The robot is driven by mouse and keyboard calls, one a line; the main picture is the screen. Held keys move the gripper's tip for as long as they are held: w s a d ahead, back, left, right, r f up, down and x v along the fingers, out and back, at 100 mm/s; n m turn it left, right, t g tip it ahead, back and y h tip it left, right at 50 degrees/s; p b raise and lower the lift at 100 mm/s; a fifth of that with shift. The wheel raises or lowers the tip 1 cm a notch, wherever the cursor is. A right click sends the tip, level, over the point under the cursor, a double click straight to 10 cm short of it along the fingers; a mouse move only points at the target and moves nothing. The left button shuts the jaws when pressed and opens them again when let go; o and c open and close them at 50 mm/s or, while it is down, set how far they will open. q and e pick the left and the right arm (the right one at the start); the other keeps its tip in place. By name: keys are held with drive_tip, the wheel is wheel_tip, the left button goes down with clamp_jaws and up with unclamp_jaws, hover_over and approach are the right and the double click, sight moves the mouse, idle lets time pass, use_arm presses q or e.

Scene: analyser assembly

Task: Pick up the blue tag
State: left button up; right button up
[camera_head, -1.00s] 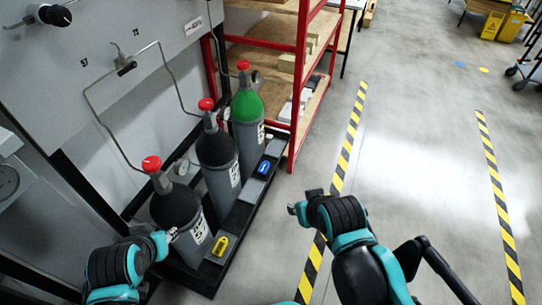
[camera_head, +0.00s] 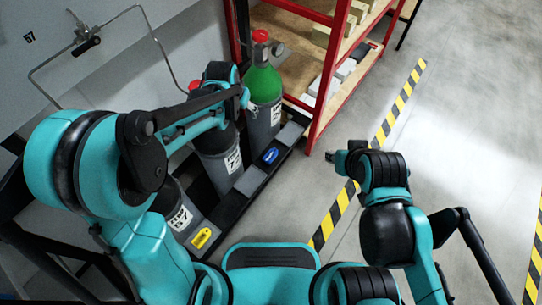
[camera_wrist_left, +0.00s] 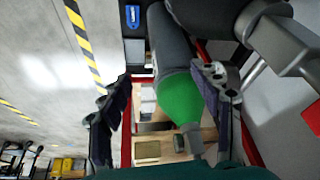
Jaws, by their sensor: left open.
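The blue tag (camera_head: 270,156) lies on the dark base ledge beside the green-topped cylinder (camera_head: 264,90). It also shows at the top of the left wrist view (camera_wrist_left: 132,16). My left arm reaches across the cylinders, and my left gripper (camera_head: 247,100) is at the green-topped cylinder, above and behind the tag. In the left wrist view the left gripper (camera_wrist_left: 160,103) is open, with the green cylinder top (camera_wrist_left: 181,98) seen between its fingers; contact cannot be told. The tag is outside the fingers. My right gripper (camera_head: 332,157) is over the floor, its fingers too small to read.
A yellow tag (camera_head: 202,238) lies on the ledge nearer me. A grey cylinder (camera_head: 222,160) stands beside the green one, partly hidden by my arm. A red-framed shelf (camera_head: 325,85) stands behind. Open floor (camera_head: 470,130) with striped tape lies to the right.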

use_arm(q)
drive_tip(key=w+d+f+m+g, duration=0.1)
drive_tip(key=w+d+f, duration=0.3)
drive_tip(key=f, duration=0.5)
drive_tip(key=m+g, duration=0.2)
hover_over(271, 155)
drive_tip(key=s, duration=0.1)
drive_tip(key=f, duration=2.3)
drive_tip(key=shift+s+a+f, duration=0.1)
drive_tip(key=shift+s+a, duration=0.1)
drive_tip(key=shift+a, duration=0.1)
wheel_tip(271, 155, down, 3)
drive_tip(key=shift+w+d+r+b, duration=0.1)
drive_tip(key=shift+w+b, duration=0.05)
drive_tip(key=shift+b, duration=0.6)
drive_tip(key=f+b, duration=0.1)
drive_tip(key=f, duration=0.1)
drive_tip(key=w+f+b, duration=0.1)
drive_tip(key=f, duration=0.2)
drive_tip(key=shift+d+b, duration=0.1)
drive_tip(key=shift+b, duration=0.25)
drive_tip(key=shift+r, duration=0.15)
drive_tip(key=c, duration=1.2)
